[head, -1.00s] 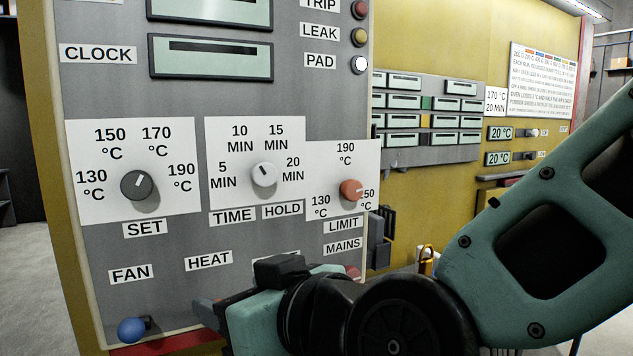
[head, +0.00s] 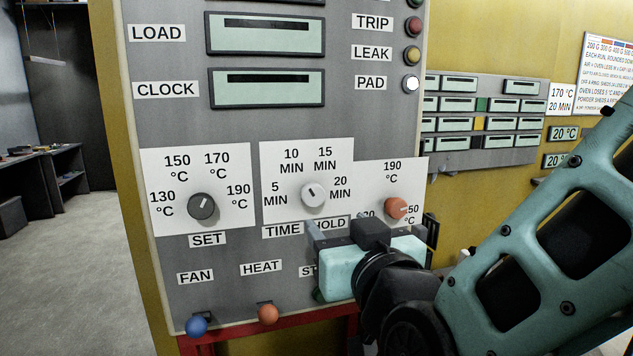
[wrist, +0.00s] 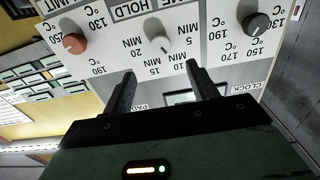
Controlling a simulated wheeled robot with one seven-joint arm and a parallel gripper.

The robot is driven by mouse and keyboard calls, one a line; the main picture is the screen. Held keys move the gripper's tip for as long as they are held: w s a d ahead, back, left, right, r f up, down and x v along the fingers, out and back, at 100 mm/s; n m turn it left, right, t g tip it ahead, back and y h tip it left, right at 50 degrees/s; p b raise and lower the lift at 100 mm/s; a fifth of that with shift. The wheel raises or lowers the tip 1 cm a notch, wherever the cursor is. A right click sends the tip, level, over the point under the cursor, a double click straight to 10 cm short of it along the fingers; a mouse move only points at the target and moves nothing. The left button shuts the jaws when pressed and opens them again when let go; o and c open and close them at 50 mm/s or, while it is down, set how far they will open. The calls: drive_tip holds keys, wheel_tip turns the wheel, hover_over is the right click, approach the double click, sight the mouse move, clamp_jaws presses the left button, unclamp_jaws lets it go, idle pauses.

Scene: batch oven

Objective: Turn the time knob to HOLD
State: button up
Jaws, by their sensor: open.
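The time knob (head: 313,194) is the small white knob on a white plate marked 5, 10, 15 and 20 MIN. Its dark mark points up and slightly left, roughly toward 10 MIN. The HOLD label (head: 330,223) is below it to the right, partly covered by my gripper. My gripper (head: 317,237) is open and empty, just below the knob in the head view. In the wrist view, the panel appears upside down; the knob (wrist: 159,43) shows beyond and between the open fingertips (wrist: 160,68), with no visible contact.
The dark SET knob (head: 203,207) is to the left and the orange LIMIT knob (head: 396,208) close to the right. Blue (head: 196,326) and orange (head: 268,313) knobs stick out lower down. The floor at left is clear.

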sight(315, 199)
drive_tip(key=p+x, duration=0.3)
drive_tip(key=x, duration=0.9)
drive_tip(key=shift+p, duration=0.35)
drive_tip(key=shift+f, duration=0.1)
drive_tip(key=c, duration=1)
